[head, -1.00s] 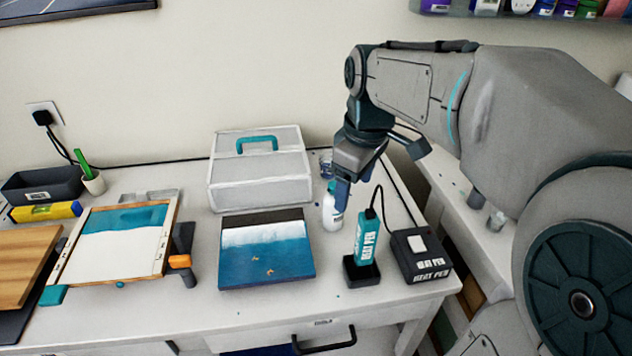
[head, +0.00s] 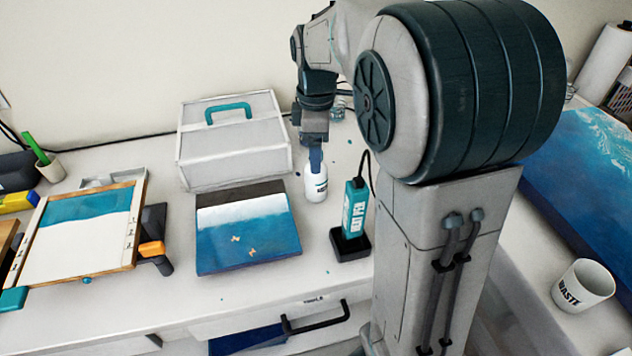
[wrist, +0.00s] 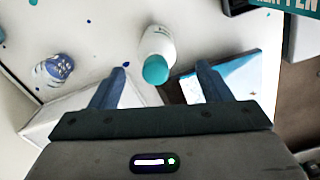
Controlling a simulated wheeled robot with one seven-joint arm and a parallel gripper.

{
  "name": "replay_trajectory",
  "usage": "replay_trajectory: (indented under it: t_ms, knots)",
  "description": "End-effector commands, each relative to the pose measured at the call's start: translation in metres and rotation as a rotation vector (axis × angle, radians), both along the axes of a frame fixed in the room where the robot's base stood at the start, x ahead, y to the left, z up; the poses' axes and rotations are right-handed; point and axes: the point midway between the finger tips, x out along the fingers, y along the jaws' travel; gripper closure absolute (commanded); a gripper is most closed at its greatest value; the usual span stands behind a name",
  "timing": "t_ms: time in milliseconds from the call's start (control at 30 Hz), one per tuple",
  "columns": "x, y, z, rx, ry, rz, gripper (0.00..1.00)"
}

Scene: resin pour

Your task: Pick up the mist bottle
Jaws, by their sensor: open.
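The mist bottle is a small white bottle (head: 316,187) standing on the white table, right of the painted panel. In the wrist view it shows a white body and a teal cap (wrist: 155,69). My gripper (head: 315,158) is directly above it in the head view, its finger hiding the bottle's top. In the wrist view my gripper (wrist: 162,70) is open, with one blue finger on each side and the bottle's cap between and slightly beyond the tips. The frames do not show contact.
A white case (head: 235,155) with a teal handle stands behind the blue-and-white panel (head: 248,240). The teal heat pen (head: 353,208) stands in its black holder to the right. A small blue-and-clear item (wrist: 58,68) lies left of the bottle in the wrist view.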

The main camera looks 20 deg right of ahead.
Motion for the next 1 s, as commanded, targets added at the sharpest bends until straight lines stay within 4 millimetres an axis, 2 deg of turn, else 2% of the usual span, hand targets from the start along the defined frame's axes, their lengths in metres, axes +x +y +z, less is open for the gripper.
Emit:
replay_trajectory:
  t_ms: [333, 633, 667, 900, 1000]
  knots:
    - [0.004, -0.001, -0.045, 0.000, 0.003, -0.002, 0.29]
    - [0.005, -0.002, -0.052, 0.000, 0.000, -0.003, 0.29]
    - [0.005, -0.002, -0.051, 0.000, 0.000, -0.003, 0.31]
    - [0.005, -0.002, -0.051, 0.000, 0.000, -0.003, 0.98]
    - [0.005, -0.002, -0.051, 0.000, 0.000, -0.003, 1.00]
